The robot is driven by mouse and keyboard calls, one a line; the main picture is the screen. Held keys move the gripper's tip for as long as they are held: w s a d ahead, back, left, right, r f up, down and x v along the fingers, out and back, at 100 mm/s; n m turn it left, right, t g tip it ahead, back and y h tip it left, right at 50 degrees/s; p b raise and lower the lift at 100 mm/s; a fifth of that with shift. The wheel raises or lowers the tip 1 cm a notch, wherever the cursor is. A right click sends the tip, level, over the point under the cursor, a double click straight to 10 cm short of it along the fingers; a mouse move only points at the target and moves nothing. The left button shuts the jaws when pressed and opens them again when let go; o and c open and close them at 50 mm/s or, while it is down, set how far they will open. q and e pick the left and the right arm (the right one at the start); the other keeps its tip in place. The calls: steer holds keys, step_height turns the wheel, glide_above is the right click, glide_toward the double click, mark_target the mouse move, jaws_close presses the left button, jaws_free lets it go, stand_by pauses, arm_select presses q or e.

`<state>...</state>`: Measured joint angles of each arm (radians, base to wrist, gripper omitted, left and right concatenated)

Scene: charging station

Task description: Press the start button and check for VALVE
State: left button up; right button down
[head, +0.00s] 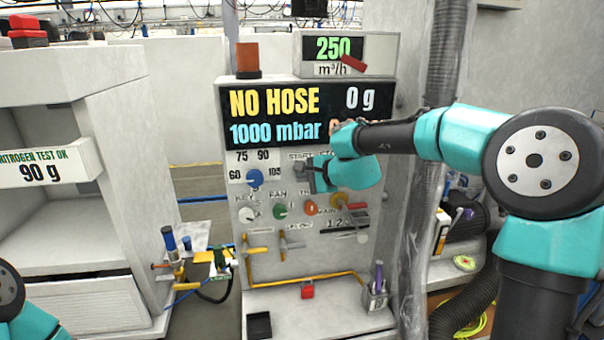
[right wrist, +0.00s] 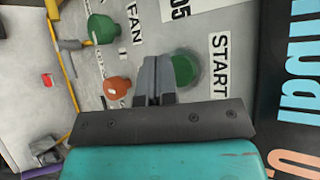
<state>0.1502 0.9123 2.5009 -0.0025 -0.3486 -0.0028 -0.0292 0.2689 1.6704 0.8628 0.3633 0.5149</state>
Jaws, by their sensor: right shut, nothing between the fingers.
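The charging station's display (head: 288,115) reads NO HOSE, 0 g and 1000 mbar; VALVE does not show on it. My right gripper (head: 316,180) is in front of the panel just below the display, with its fingers shut and empty. In the right wrist view, the green start button (right wrist: 184,70) is beside the START label (right wrist: 219,65). The shut fingers (right wrist: 156,66) are right beside the button and seem to overlap its edge; I cannot tell whether they touch it. In the head view the gripper hides the button. My left gripper is out of view.
The panel carries a blue knob (head: 254,178), a green knob (head: 280,211) and an orange knob (head: 310,208) near the gripper. Yellow pipe handles (head: 256,251) stick out below. A red block (head: 307,290) and a black tray (head: 259,325) are on the lower shelf.

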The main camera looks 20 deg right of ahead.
steer(key=shift+w, duration=0.1)
steer(key=shift+w, duration=0.35)
steer(key=shift+w+d, duration=0.15)
steer(key=shift+w, duration=0.3)
stand_by(1.0)
steer(key=shift+s, duration=0.9)
steer(key=shift+s, duration=0.1)
steer(key=s, duration=0.2)
steer(key=s+a, duration=0.1)
steer(key=s, duration=0.1)
steer(key=shift+s, duration=0.4)
stand_by(0.7)
